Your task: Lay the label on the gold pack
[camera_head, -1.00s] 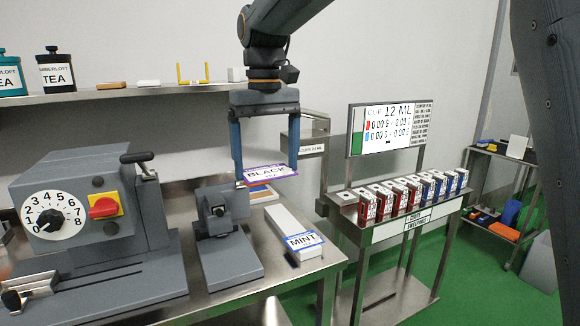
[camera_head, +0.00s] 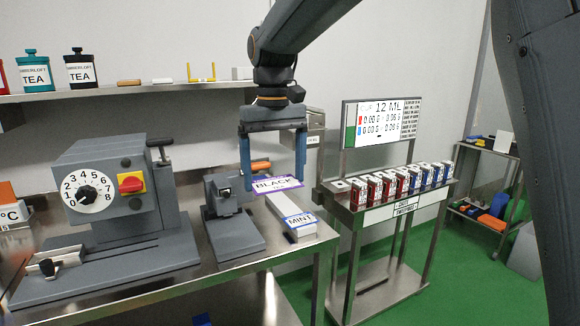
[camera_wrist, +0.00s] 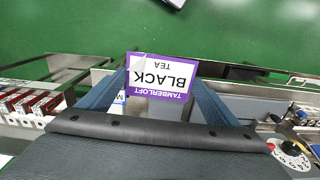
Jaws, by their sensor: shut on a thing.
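My gripper (camera_head: 273,184) is shut on a label (camera_head: 278,184), a flat white card with a purple border reading BLACK TEA. The label spans between the two blue fingers, roughly level, and appears above the far part of a long white box with a MINT label. In the wrist view the label (camera_wrist: 160,78) shows upside down between the fingertips, with TAMBERLOFT on its purple band. I cannot make out a gold pack in either view. An orange item (camera_head: 261,167) shows behind the fingers, partly hidden.
The long white MINT box (camera_head: 299,221) lies near the steel bench's right end. A grey clamp-like device (camera_head: 232,228) and a dial machine (camera_head: 105,195) stand left of it. A rack of red and blue packs (camera_head: 400,187) stands to the right, beyond a gap with green floor.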

